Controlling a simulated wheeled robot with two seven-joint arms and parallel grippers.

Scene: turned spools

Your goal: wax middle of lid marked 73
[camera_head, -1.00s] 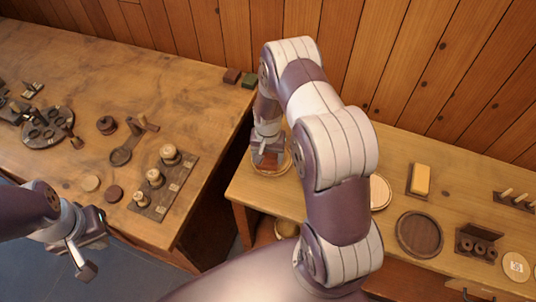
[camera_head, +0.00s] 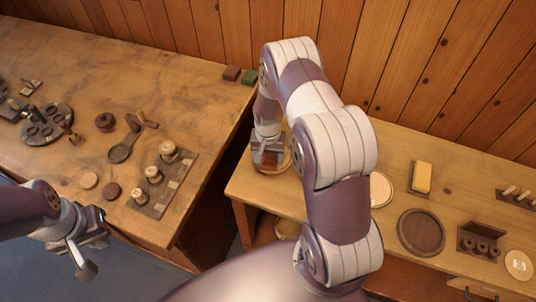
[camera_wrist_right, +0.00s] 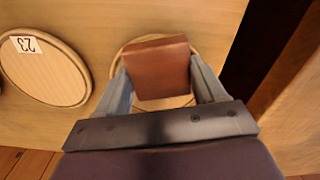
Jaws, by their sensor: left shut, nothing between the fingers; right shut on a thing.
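My right gripper (camera_wrist_right: 160,88) is shut on a reddish-brown block (camera_wrist_right: 158,68). It holds the block over a round pale lid (camera_wrist_right: 118,66), whose middle is hidden by the block. I cannot tell whether block and lid touch. The same block (camera_head: 268,158) and lid (camera_head: 287,163) show at the right bench's left end in the head view. A second pale lid (camera_wrist_right: 45,72) lies to the left in the wrist view, with a white number label seen upside down; I cannot read it surely. My left gripper (camera_head: 88,248) is shut and empty, off the left bench's front edge.
On the right bench are a yellow block on a board (camera_head: 422,177), a dark round tray (camera_head: 421,233), a rack with rings (camera_head: 480,243) and a labelled disc (camera_head: 519,265). A gap separates it from the left bench (camera_head: 190,100), which holds knobs and tools.

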